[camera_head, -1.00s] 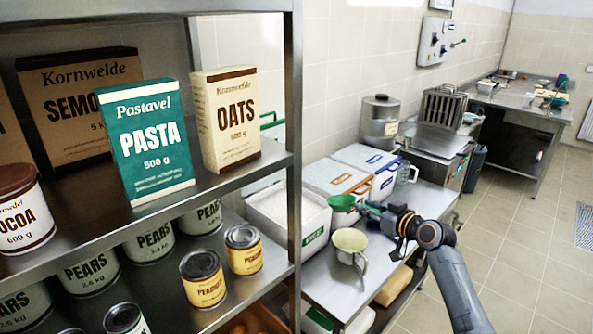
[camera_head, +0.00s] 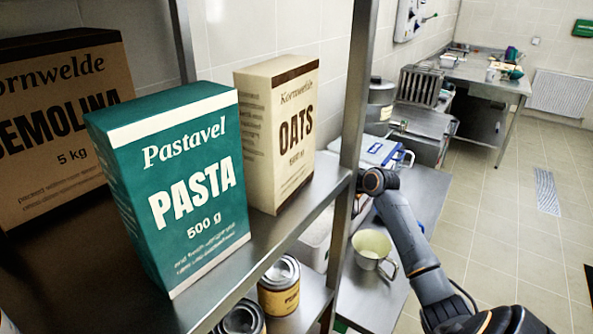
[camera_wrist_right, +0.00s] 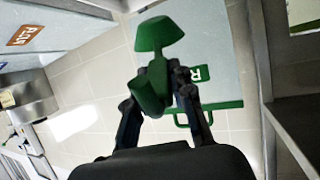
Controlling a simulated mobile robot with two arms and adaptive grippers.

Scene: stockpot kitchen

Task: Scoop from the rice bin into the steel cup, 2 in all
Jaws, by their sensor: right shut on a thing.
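My right gripper (camera_wrist_right: 160,92) is shut on the green scoop (camera_wrist_right: 160,34) by its handle. In the head view the gripper and scoop are hidden behind the shelf post and oats box. The scoop's contents cannot be told. The rice bin (camera_head: 318,229), white and open-topped, stands behind the post and is mostly hidden. The steel cup (camera_head: 373,246), pale inside with a side handle, stands upright on the steel table, to the right of the bin. My left gripper is not in view.
A steel shelf with the pasta (camera_head: 180,190), oats (camera_head: 280,135) and semolina boxes fills the left. Its post (camera_head: 352,120) stands before the table. A blue-handled bin (camera_head: 378,152) is farther back. A panel with a green label and handle (camera_wrist_right: 210,108) shows beyond the scoop.

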